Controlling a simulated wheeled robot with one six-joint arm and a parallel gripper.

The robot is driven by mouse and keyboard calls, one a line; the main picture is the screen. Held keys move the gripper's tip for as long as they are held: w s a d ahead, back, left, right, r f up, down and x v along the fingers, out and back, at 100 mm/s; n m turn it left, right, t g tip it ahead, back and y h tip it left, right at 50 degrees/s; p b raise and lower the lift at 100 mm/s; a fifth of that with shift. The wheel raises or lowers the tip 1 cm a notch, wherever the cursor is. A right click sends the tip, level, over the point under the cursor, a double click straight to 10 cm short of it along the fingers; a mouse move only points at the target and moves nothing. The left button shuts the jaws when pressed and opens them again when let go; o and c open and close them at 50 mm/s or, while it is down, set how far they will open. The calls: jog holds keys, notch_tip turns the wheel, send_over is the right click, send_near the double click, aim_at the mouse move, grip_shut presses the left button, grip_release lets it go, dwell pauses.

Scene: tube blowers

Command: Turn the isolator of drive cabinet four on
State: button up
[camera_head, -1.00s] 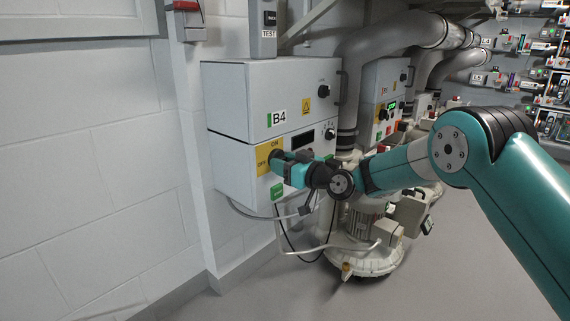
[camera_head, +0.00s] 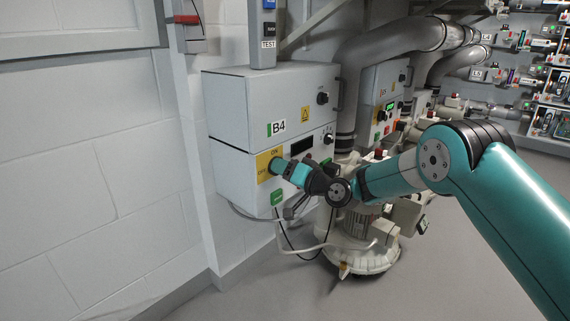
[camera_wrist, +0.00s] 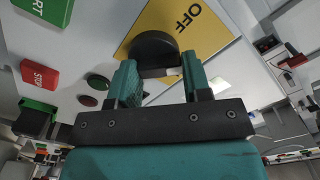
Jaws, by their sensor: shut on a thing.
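Drive cabinet B4 (camera_head: 235,105) is a white box on the wall in the head view. On its lower front is a yellow plate (camera_head: 264,162) marked ON at the top and OFF at the left. The plate also shows in the wrist view (camera_wrist: 205,42), with OFF readable. The isolator's round black knob (camera_wrist: 155,47) sits on this plate. My gripper (camera_wrist: 160,72) is shut on the knob, one finger on each side. In the head view my gripper (camera_head: 277,166) covers most of the knob. Which mark the knob points to cannot be told.
In the wrist view, a green START button (camera_wrist: 45,8), a red STOP button (camera_wrist: 38,77) and small round lamps (camera_wrist: 97,80) are beside the plate. A blower (camera_head: 350,245) with grey pipes stands right of the cabinet. A cable hangs below. The floor in front is clear.

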jog(key=shift+w+r+m+p, duration=0.1)
jog(key=shift+m+p, duration=2.3)
jog(key=shift+m, duration=2.5)
jog(key=o, duration=0.9)
jog(key=shift+d, duration=0.1)
jog(key=v, duration=1.7)
jog(key=shift+d, duration=0.2)
